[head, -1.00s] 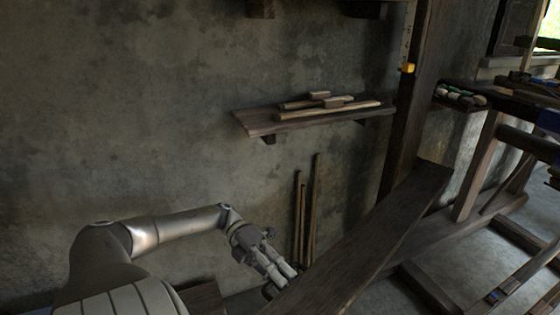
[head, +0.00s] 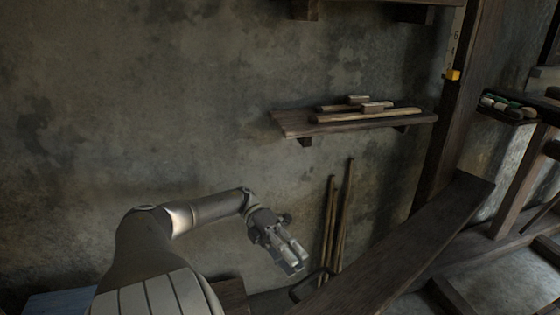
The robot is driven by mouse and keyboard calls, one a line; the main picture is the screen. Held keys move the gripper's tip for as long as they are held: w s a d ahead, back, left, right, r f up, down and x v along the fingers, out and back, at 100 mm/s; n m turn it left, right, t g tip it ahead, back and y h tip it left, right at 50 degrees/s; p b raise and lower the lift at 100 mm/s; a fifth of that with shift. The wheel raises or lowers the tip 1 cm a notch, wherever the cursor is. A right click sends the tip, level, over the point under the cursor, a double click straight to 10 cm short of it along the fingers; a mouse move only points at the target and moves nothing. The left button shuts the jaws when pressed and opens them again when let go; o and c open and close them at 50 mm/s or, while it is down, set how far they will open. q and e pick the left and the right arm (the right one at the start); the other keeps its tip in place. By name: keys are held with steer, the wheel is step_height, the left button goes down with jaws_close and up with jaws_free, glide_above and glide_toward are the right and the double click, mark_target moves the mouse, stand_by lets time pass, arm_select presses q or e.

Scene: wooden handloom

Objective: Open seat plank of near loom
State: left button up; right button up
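The seat plank (head: 400,249) of the near loom is a long dark brown board. It runs slantwise from the bottom middle up to the right in the head view. A dark curved piece, like a handle (head: 308,284), shows by its lower left edge. My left gripper (head: 291,262) is to the left of the plank, just above and left of this curved piece, and looks apart from it. Its fingers point down and to the right and lie close together. I see nothing held, but cannot tell whether they are fully shut. My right gripper is out of view.
A wall shelf (head: 350,124) holds several wooden pieces. Thin sticks (head: 338,225) lean on the wall behind the plank. A loom post (head: 450,130) rises at the plank's far end. A small tray (head: 508,110) of coloured bobbins is at the right. The wall at left is bare.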

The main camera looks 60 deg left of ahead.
arm_select(q)
steer(key=shift+v, duration=2.8)
